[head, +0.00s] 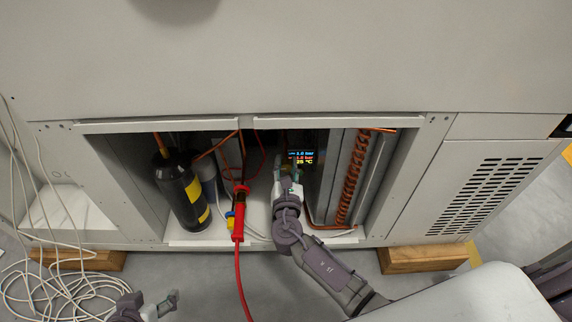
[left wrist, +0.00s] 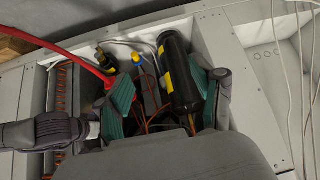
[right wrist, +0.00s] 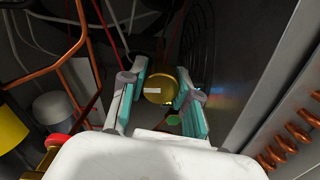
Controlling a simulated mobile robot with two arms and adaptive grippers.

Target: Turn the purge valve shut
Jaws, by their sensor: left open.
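No part is labelled as the purge valve, so I cannot tell which one it is. A round brass piece with a pale label (right wrist: 161,88) shows in the right wrist view, between and beyond the fingers of my right gripper (right wrist: 166,92). The fingers stand apart, with no clear contact visible. In the head view my right gripper (head: 287,172) reaches into the open compartment, below the lit display (head: 301,157). My left gripper (head: 150,303) is low outside the cabinet, open and empty. Its spread fingers (left wrist: 165,100) show in the left wrist view.
A black cylinder with yellow bands (head: 183,192) stands at the compartment's left. A copper coil (head: 352,180) is to the right. Loose white cable (head: 60,290) lies on the floor.

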